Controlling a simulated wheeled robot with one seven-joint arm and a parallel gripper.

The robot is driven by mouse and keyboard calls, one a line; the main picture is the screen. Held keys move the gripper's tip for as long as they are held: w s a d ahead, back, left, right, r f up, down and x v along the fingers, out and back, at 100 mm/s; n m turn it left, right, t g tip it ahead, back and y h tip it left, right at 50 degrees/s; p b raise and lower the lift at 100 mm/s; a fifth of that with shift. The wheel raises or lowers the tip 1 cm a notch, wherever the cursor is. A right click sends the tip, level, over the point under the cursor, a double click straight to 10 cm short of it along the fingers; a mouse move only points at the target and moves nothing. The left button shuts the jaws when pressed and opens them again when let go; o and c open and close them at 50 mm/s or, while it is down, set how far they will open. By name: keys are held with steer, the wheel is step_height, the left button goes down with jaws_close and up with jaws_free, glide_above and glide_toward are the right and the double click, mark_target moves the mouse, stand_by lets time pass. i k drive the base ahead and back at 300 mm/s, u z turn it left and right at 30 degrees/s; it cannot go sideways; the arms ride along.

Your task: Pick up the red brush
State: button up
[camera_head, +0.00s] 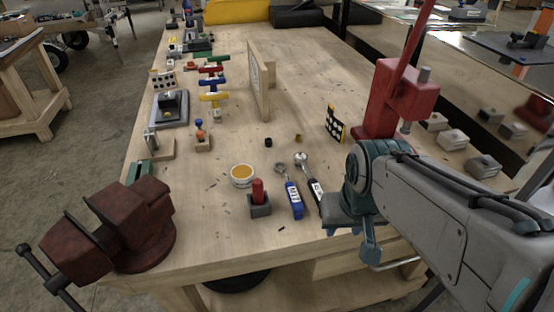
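A short red upright cylinder (258,191) stands out of a dark grey block (260,208) near the front middle of the wooden workbench. It is the closest match I see to the red brush, but I cannot make out bristles. My gripper (368,250) is to the right of it, at the bench's front edge, with a teal finger pointing down. It is apart from the red cylinder and touches nothing that I can see. Whether its fingers are open or shut is not clear from this side.
A wrench (289,192) with a blue handle and a ratchet (309,180) lie between the cylinder and my gripper. A round yellow tin (242,175) stands just behind the cylinder. A dark red vise (130,225) is at the front left, a red press (395,95) at the right.

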mark_target(258, 192)
steer(key=z, duration=2.85)
steer(key=k, duration=1.25)
steer(key=u, duration=2.05)
